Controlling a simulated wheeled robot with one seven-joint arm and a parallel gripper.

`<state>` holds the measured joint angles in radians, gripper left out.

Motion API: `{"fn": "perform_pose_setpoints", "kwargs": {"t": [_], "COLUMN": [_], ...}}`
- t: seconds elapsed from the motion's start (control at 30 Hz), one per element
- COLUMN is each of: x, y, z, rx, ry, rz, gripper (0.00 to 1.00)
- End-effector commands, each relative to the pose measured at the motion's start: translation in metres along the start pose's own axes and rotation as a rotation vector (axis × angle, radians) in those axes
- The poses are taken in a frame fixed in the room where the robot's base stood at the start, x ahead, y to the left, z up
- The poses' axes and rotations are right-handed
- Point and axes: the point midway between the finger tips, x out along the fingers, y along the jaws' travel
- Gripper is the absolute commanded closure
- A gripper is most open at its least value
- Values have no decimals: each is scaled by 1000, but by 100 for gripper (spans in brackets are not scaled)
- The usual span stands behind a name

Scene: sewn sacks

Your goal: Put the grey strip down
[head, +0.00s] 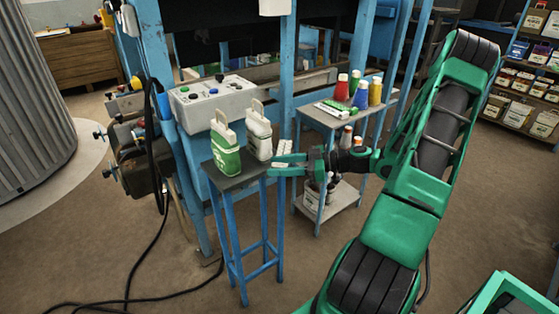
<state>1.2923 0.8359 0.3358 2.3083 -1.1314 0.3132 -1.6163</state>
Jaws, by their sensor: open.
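My gripper (281,165) is green and reaches in from the right to the right edge of a small blue stand (231,181) with a dark top. Its jaws are open, one finger behind the other. A small pale, ridged strip (284,147) shows at the fingers, next to the white sack; it may be the grey strip. The fingers partly hide its lower part, and I cannot tell whether it rests on the stand top. A green and white sack (226,150) and a white sack (258,135) stand upright on the stand, left of my gripper.
A grey control box (213,98) with buttons sits behind the stand on a blue frame. A shelf cart (318,116) with red, blue and yellow bottles stands behind my gripper. A black cable (128,262) lies on the floor at left. The stand's front left top is bare.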

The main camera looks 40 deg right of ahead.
Motion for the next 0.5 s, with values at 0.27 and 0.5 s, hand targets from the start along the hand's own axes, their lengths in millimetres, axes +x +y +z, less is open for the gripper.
{"fn": "perform_pose_setpoints", "kwargs": {"t": [0.27,0.5], "x": [0,0], "y": [0,0], "z": [0,0], "rx": [0,0], "ry": [0,0], "rz": [0,-1], "gripper": [100,100]}}
